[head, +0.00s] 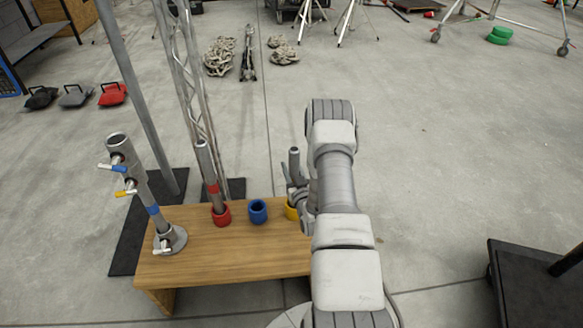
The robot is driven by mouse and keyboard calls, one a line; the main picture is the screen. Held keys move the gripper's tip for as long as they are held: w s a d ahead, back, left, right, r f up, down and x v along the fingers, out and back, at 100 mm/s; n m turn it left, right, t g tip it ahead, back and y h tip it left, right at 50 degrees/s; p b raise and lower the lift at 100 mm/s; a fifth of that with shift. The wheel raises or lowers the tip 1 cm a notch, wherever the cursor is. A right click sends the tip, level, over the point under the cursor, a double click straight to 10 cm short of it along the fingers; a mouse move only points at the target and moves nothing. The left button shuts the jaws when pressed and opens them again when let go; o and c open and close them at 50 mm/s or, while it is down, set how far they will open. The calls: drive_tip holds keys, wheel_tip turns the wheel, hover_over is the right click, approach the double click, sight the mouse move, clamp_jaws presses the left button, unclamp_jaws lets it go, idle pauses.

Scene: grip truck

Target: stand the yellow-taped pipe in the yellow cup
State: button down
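A grey pipe (294,161) stands about upright at the right of the wooden bench, its top end clear. No yellow tape shows on it; its lower part is hidden by my gripper. The yellow cup (291,212) is on the bench right below, partly covered by my arm. My gripper (296,190) is at the pipe, just above the cup. The fingers are mostly hidden, so I cannot tell whether they are shut on the pipe. Whether the pipe's lower end is inside the cup is also hidden.
On the bench (215,262), a red-taped pipe (209,172) stands in the red cup (222,214). The blue cup (258,211) is empty. A tall flanged post (145,192) with side handles stands at left. Metal poles and truss rise behind. A black plate (535,290) lies at right.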

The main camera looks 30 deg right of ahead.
sight(292, 178)
drive_tip(key=shift+f, duration=0.1)
drive_tip(key=shift+f, duration=2.25)
drive_tip(key=shift+c, duration=1.9)
unclamp_jaws()
drive_tip(key=shift+f, duration=0.1)
drive_tip(key=shift+s, duration=0.15)
